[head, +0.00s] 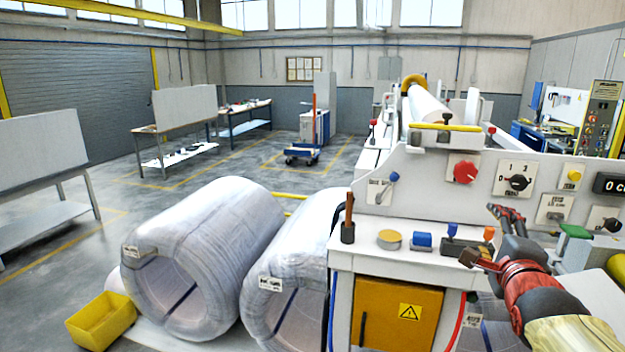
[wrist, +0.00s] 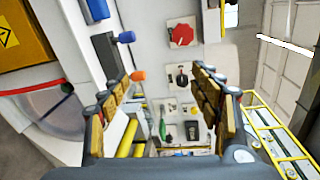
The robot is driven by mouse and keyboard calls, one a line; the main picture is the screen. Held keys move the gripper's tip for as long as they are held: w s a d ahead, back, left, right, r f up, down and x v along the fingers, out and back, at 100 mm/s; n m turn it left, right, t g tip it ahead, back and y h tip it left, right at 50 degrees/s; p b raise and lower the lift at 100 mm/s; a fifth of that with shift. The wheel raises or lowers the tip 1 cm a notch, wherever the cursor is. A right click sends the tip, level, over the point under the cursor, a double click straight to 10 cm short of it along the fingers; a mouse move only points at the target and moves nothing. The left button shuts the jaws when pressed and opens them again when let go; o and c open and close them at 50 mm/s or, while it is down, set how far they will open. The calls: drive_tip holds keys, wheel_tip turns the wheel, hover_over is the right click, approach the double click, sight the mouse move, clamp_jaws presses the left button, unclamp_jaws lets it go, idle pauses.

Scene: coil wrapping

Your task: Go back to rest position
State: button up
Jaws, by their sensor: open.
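My gripper (head: 488,237) is at the right in the head view, in front of the machine's control panel (head: 437,185). Its two padded fingers stand apart with nothing between them; the open gripper also shows in the wrist view (wrist: 160,95). In the head view it hangs just above the right end of the white bench top, near the orange-topped item (head: 489,234). I cannot tell whether it touches anything. The panel has a red knob (head: 465,172), a black selector switch (head: 517,183) and a green-topped item (head: 575,231); the red knob shows in the wrist view (wrist: 182,35) too.
Two wrapped coils (head: 203,258) lie at the lower left, beside a yellow bin (head: 101,319). A yellow cabinet (head: 397,312) sits under the bench. Small items, including a blue block (head: 421,240), stand on the bench. The floor behind the coils is open around a blue cart (head: 302,155).

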drive_tip(key=s+a+f+n+g+y, duration=0.1)
drive_tip(key=s+f+n+g, duration=0.3)
drive_tip(key=f, duration=0.4)
drive_tip(key=s+a+f+n+g, duration=0.2)
drive_tip(key=s+f+n, duration=0.2)
drive_tip(key=f+n, duration=0.3)
drive_tip(key=s+a+f+n+g+y+b, duration=0.2)
drive_tip(key=s+a+f+n, duration=0.4)
drive_tip(key=s, duration=0.3)
drive_tip(key=s+a+f+n+g+y+b, duration=0.1)
drive_tip(key=s+a+f+n+g+b, duration=0.1)
drive_tip(key=s+a+f+n+b, duration=0.2)
drive_tip(key=s+a+f+n, duration=0.2)
drive_tip(key=s+a, duration=0.2)
drive_tip(key=s, duration=0.1)
drive_tip(key=shift+f+y+b, duration=0.3)
drive_tip(key=shift+f+y, duration=0.1)
drive_tip(key=shift+c, duration=0.6)
